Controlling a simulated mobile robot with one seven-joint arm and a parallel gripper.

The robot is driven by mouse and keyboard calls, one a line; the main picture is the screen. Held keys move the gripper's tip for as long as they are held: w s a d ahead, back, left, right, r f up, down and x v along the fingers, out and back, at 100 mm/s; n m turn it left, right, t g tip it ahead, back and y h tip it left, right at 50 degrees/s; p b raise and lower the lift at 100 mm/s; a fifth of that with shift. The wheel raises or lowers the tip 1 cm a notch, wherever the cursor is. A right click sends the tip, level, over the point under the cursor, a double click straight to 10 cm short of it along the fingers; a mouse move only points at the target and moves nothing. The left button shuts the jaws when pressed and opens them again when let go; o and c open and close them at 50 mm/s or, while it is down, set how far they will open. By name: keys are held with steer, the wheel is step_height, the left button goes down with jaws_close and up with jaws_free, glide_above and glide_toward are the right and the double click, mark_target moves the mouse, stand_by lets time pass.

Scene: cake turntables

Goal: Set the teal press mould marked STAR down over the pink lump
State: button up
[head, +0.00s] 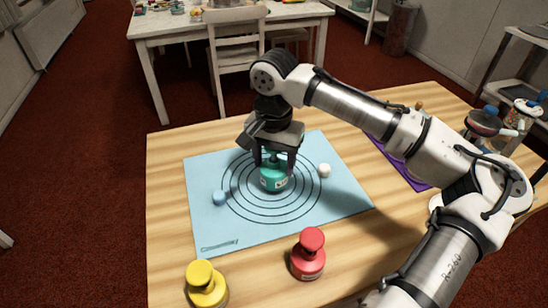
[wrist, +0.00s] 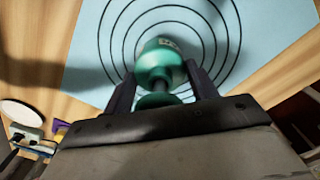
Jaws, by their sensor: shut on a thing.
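The teal press mould (head: 274,180) has a pale label on its side, too small to read surely. It is upright over the middle of the ringed blue mat (head: 215,170). My gripper (head: 274,163) is shut on its upper part from above. The mould also shows between my fingers in the wrist view (wrist: 160,58), over the inner rings. No pink lump shows in either view; the mould covers the mat's centre. I cannot tell whether the mould touches anything below.
A blue lump (head: 219,198) lies left of the mould and a white lump (head: 324,170) right of it, both on the mat. A red mould (head: 308,258) and a yellow mould (head: 206,286) stand at the front of the wooden table (head: 165,215). A purple mat (head: 408,172) lies at right.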

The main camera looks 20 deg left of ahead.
steer(key=shift+f+b, duration=0.45)
steer(key=shift+f, duration=0.6)
steer(key=o, duration=1.5)
steer(key=shift+r, duration=0.1)
steer(key=shift+r+p, duration=3.4)
steer(key=shift+p, duration=0.2)
